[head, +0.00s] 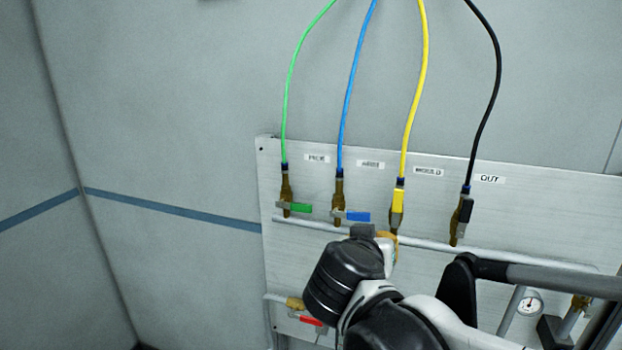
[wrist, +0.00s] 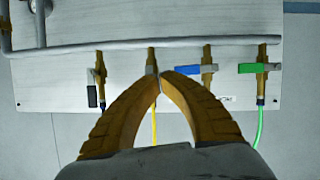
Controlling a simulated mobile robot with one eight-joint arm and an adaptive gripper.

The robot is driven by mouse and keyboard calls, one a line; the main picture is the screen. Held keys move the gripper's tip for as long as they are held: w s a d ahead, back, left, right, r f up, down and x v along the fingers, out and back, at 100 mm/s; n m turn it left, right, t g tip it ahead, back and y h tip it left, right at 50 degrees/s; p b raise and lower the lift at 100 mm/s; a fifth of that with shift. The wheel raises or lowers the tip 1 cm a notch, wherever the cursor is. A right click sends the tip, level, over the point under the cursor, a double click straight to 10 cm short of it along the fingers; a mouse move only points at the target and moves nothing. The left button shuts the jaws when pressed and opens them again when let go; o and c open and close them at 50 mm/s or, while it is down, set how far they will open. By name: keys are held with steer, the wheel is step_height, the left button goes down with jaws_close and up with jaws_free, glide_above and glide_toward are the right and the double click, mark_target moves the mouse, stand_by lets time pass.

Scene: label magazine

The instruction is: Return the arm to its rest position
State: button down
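My gripper (wrist: 160,80) shows in the wrist view with its two tan fingers curved together and their tips touching. The tips are in front of the yellow-hose valve (wrist: 152,60); I cannot tell whether they touch it. Nothing is visible between the tips. In the head view my wrist hides most of the gripper, just below the yellow handle (head: 397,200). That handle is upright, in line with its hose. The black handle (head: 466,210) is also upright. The green handle (head: 300,208) and blue handle (head: 357,216) lie sideways, pointing right.
The grey panel (head: 330,262) carries a horizontal pipe (wrist: 60,50) under the valves. A red handle (head: 311,321) sits low on the panel's left, and a round gauge (head: 530,304) on the right. Four hoses rise above. The wall area left of the panel is clear.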

steer(key=s+d+f+n+g+y+b, duration=0.1)
steer(key=s+f+b, duration=0.4)
steer(key=f, duration=0.7)
steer(key=s+d+f+n+g+y+b, duration=0.1)
steer(key=s+f+g+y+b, duration=0.1)
steer(key=s+f+b, duration=0.4)
steer(key=s+d+f+n+g+y+b, duration=0.1)
steer(key=s+f+b, duration=0.4)
steer(key=f+b, duration=0.5)
step_height(320, 180, down, 8)
steer(key=shift+s+d+r+g+y, duration=0.15)
steer(key=shift+g+y, duration=0.35)
steer(key=shift+y, duration=0.5)
